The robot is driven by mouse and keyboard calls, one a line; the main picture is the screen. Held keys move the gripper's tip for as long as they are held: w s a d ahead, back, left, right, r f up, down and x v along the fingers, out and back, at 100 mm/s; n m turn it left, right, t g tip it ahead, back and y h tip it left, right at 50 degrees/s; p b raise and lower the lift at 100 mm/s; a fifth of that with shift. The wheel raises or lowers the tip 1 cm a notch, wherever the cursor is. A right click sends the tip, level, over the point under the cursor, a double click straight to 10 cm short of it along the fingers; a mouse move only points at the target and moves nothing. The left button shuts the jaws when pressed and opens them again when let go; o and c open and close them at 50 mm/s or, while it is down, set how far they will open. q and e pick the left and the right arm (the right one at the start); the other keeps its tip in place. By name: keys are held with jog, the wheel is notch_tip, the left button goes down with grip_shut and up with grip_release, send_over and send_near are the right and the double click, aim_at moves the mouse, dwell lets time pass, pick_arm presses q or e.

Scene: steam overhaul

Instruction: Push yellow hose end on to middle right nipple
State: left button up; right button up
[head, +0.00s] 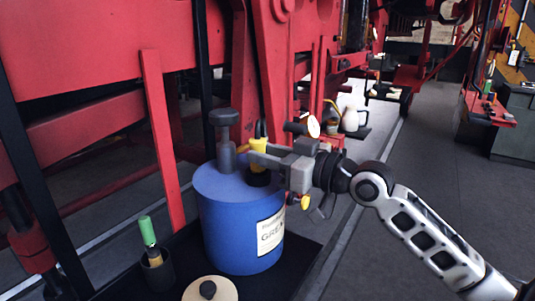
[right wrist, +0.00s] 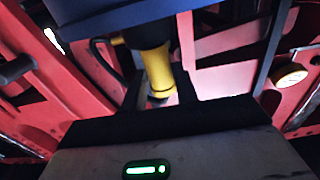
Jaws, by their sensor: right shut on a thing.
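My right gripper (head: 258,155) reaches in from the right and is shut on the yellow hose end. In the right wrist view the yellow body (right wrist: 157,70) sits between the two fingers, with a black part at its wide end and a black hose (right wrist: 102,55) beside it. I cannot make out the middle right nipple in either view. My left gripper is not in view.
The blue drum (head: 240,235) has a grey pump handle (head: 223,120) on its lid. It stands on a black surface (head: 305,262) with a green-handled tool (head: 148,232) in a cup and a tan lid (head: 210,290). Red machine frames (head: 160,140) rise behind.

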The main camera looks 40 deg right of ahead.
jog(key=shift+r+p, duration=0.85)
jog(key=shift+r, duration=2.2)
jog(key=shift+f, duration=0.1)
